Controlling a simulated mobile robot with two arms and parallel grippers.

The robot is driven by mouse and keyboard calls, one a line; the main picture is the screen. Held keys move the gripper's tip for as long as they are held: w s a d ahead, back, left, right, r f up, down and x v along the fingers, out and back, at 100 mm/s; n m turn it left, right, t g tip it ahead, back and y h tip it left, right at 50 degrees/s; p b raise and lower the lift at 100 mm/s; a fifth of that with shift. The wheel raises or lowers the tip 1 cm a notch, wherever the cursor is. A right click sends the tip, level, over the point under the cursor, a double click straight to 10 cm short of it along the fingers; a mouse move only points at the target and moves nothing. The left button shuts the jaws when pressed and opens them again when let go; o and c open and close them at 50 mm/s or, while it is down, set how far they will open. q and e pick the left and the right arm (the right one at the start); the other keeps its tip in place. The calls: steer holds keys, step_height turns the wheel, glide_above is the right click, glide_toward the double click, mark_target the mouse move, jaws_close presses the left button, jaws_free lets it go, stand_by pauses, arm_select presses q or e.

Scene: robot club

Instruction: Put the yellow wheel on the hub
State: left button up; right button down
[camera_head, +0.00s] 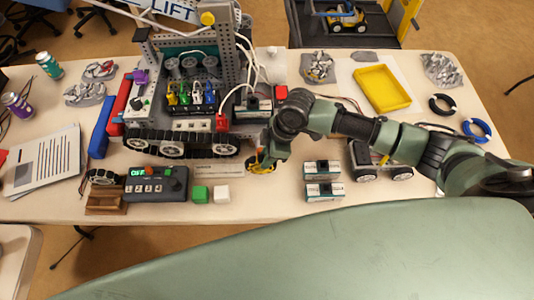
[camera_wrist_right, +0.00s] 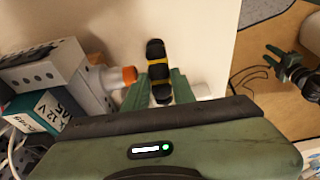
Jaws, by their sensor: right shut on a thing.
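My right gripper (camera_head: 262,165) is shut on the yellow wheel (camera_head: 257,167), just right of the tracked robot's lower front. In the right wrist view the wheel, black with yellow bands, stands edge-on (camera_wrist_right: 156,60) between the green fingertips (camera_wrist_right: 158,85). An orange hub (camera_wrist_right: 129,74) juts from a pale motor at the left of the fingers. The wheel is beside the hub, not around it; a small gap shows. In the head view the hub is mostly hidden by the gripper. My left gripper (camera_wrist_right: 273,58) shows only in the wrist view, off the table, with its fingers apart.
The tracked robot (camera_head: 185,135) stands behind and left of the gripper. Two small boxes (camera_head: 322,190) and a small wheeled car (camera_head: 368,174) lie to the right.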

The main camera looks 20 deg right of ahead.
steer(key=shift+w+d+f+b, duration=0.2)
steer(key=shift+w+b, duration=0.45)
steer(key=shift+b, duration=0.15)
steer(key=shift+r, duration=0.15)
steer(key=shift+p, duration=0.45)
steer(key=shift+d, duration=0.1)
steer(key=shift+w+p, duration=0.1)
steer(key=shift+p, duration=0.6)
steer(key=shift+w+d, duration=0.15)
steer(key=shift+w, duration=0.25)
stand_by(0.5)
steer(key=shift+w+d+b, duration=0.2)
steer(key=shift+w+d, duration=0.05)
steer(key=shift+w, duration=0.65)
steer(key=shift+w+d+b, duration=0.15)
steer(key=shift+w+d, duration=0.1)
steer(key=shift+w, duration=0.6)
stand_by(1.3)
